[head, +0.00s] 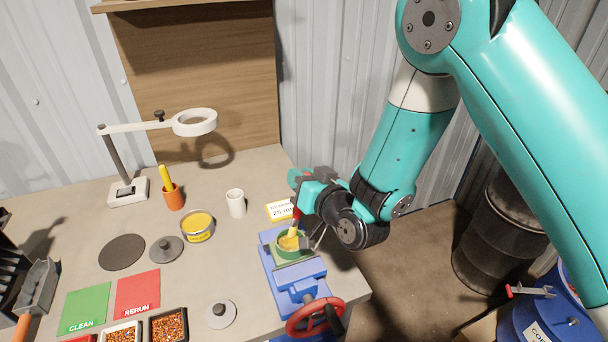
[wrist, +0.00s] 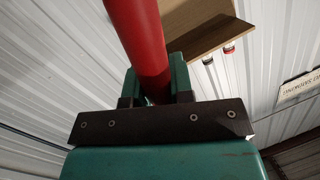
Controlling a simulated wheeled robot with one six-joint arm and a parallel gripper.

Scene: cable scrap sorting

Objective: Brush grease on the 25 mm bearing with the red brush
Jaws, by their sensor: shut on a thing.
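My gripper (head: 301,190) is shut on the red brush (head: 296,212) above the blue vise (head: 300,285). The brush points down, its tip at a green ring-shaped part (head: 284,256) with yellowish material inside, held in the vise. I cannot tell whether the bristles touch it. A card reading "25 mm" (head: 281,210) lies just behind the vise; its upper line is partly hidden. In the wrist view the red handle (wrist: 140,40) stands between my gripper's fingers (wrist: 157,88). An open tin of yellow grease (head: 197,226) stands left of the vise.
A white cup (head: 236,203), an orange holder (head: 173,197) and a ring-lamp stand (head: 128,190) are at the back. Green (head: 86,308) and red (head: 138,293) mats and trays of copper-coloured scrap (head: 169,327) lie front left. The vise has a red handwheel (head: 315,316) near the table's right edge.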

